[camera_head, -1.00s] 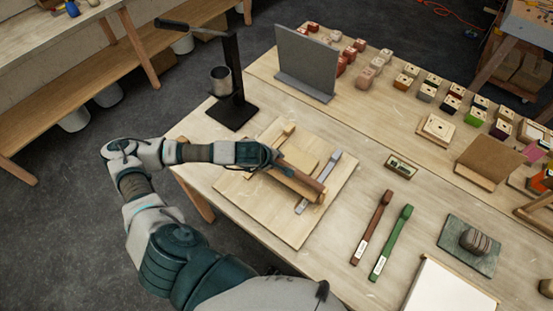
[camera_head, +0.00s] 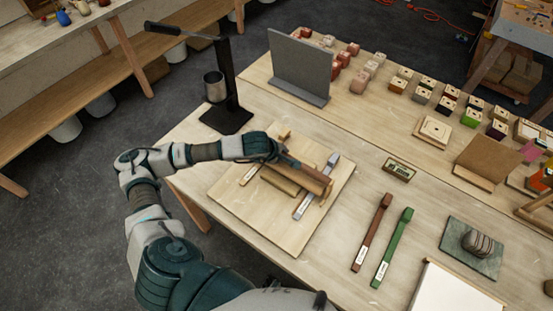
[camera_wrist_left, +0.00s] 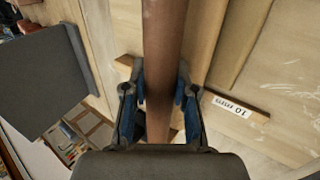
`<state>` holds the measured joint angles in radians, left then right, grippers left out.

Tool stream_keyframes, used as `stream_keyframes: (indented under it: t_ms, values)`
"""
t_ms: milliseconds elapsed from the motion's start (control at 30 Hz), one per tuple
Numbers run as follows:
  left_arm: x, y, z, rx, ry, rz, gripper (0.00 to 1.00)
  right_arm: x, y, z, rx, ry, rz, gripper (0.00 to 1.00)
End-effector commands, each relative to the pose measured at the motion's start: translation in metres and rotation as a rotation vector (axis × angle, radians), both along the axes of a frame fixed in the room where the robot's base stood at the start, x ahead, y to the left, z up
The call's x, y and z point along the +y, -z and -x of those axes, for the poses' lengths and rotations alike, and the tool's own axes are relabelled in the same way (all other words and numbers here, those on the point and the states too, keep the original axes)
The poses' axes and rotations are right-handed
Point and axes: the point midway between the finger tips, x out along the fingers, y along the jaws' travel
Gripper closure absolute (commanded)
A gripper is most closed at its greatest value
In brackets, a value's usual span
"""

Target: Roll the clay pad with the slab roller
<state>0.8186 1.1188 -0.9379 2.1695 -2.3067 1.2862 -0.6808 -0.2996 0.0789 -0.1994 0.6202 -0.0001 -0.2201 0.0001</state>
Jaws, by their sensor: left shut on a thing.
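My left gripper (camera_head: 283,157) is shut on the brown slab roller (camera_head: 309,179), whose bar also runs between the fingers in the left wrist view (camera_wrist_left: 162,50). The roller lies across the tan clay pad (camera_head: 281,180) on a pale wooden board (camera_head: 283,228). Part of the pad shows on the near side of the roller; the roller and my arm hide the rest. I cannot tell whether the roller presses on it. My right gripper is not in view.
A dark stand with a metal cup (camera_head: 215,86) and a grey upright panel (camera_head: 300,65) stand behind the board. A brown strip (camera_head: 372,232) and a green strip (camera_head: 392,247) lie to the right. Several small coloured blocks line the back.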

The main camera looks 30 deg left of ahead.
Motion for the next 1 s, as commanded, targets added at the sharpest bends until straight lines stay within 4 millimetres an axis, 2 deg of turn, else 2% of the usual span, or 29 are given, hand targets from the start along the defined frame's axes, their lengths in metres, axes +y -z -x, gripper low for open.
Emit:
stream_keyframes:
  t_ms: [100,367,600,867,1000]
  values:
    - [-0.003,0.002,-0.01,0.001,0.002,0.003,1.0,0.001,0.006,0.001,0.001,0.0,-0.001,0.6]
    - [-0.006,0.0,-0.021,-0.003,0.003,0.004,1.0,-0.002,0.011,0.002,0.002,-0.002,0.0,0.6]
    - [-0.008,0.002,-0.044,-0.004,0.003,0.004,1.0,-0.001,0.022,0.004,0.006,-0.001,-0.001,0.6]
    - [-0.008,0.002,-0.054,-0.004,0.004,0.004,1.0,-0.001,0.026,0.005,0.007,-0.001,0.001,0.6]
    - [-0.007,0.004,-0.068,-0.004,0.002,0.005,1.0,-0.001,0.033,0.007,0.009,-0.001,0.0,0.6]
